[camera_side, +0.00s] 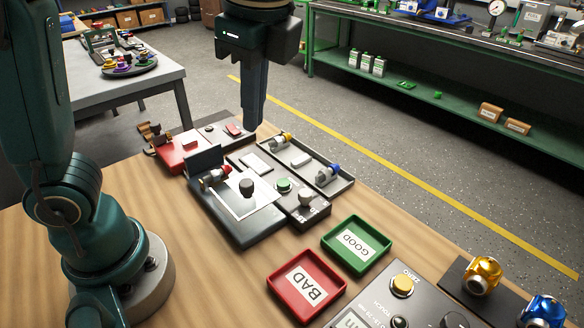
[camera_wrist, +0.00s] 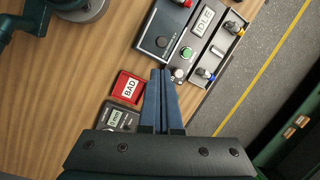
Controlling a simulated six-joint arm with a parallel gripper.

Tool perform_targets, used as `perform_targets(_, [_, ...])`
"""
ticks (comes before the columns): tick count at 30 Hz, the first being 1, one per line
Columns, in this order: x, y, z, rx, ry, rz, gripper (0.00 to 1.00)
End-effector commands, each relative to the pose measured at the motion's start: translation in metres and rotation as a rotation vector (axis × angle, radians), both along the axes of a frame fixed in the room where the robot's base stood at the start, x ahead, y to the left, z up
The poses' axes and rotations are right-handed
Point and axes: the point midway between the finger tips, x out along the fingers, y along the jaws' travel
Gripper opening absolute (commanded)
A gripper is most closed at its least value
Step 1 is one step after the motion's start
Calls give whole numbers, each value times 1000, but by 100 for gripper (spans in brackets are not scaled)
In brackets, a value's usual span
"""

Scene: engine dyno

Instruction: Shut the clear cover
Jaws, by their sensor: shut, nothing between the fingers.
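The dark test unit (camera_side: 235,228) sits on the wooden table, with a pale outlined plate on top. A dark upright panel (camera_side: 203,160) stands at its back left edge and looks like the raised cover; its clearness is hard to make out. A red-and-silver part (camera_side: 215,177) and a dark round knob (camera_side: 246,187) are on the unit. The unit also shows at the top of the wrist view (camera_wrist: 154,52). My gripper (camera_side: 253,127) is shut and empty, pointing down above and behind the unit. Its fingers also show in the wrist view (camera_wrist: 161,72).
A control box with a green button (camera_side: 284,185) and a tray (camera_side: 340,180) of small parts adjoin the unit on the right. The red BAD tray (camera_side: 306,287) and green GOOD tray (camera_side: 356,245) lie in front. Bare table is at the front left.

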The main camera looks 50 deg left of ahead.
Motion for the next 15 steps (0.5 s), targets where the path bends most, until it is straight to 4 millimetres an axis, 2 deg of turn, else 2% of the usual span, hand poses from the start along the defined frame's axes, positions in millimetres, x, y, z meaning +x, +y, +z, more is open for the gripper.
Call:
perform_targets(3, [15, -23, -13, 56, 81, -115, 0])
perform_targets(9, [25, -51, -37, 103, 143, -203, 0])
perform_targets(15, [21, -59, -51, 122, 177, -236, 0])
